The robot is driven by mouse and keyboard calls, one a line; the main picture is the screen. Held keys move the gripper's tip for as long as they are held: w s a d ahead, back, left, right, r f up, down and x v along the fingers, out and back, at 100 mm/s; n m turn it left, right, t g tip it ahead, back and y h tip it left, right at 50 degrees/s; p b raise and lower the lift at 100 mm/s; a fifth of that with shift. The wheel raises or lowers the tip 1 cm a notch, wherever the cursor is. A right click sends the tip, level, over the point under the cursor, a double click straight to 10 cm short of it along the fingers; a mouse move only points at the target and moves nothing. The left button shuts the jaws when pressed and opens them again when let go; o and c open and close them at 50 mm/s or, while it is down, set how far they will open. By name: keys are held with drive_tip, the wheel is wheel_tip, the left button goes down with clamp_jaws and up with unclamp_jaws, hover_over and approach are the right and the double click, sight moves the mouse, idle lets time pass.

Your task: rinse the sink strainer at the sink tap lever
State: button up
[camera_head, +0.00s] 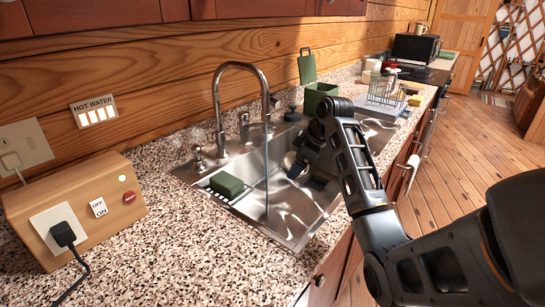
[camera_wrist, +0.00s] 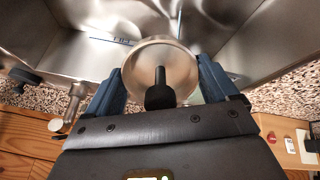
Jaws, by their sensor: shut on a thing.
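My gripper (camera_wrist: 160,85) is shut on the sink strainer (camera_wrist: 152,60), a round, pale metal cup with a black knob at its middle, held between two blue fingers. In the head view my gripper (camera_head: 298,160) is low over the steel sink basin (camera_head: 285,218), and the strainer is partly hidden by it. The curved sink tap (camera_head: 219,85) stands behind the basin. A thin stream of water (camera_head: 266,175) falls from its spout to the left of my gripper, apart from the strainer. A small metal lever-like fitting (camera_head: 199,158) is at the tap's left.
A wooden box (camera_head: 85,205) with switches and a plug stands at the left. Beyond the sink are a green bin (camera_head: 316,97) and a dish rack (camera_head: 384,94). The front-left counter is mostly clear.

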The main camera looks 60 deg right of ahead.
drive_tip(key=shift+p+v, duration=0.55)
drive_tip(key=shift+v, duration=0.35)
drive_tip(key=shift+s+a, duration=0.15)
drive_tip(key=shift+s, duration=0.35)
drive_tip(key=s+r, duration=0.1)
drive_tip(key=s+a+r, duration=0.1)
drive_tip(key=shift+s+r, duration=0.15)
drive_tip(key=shift+s, duration=0.25)
drive_tip(key=shift+s, duration=0.1)
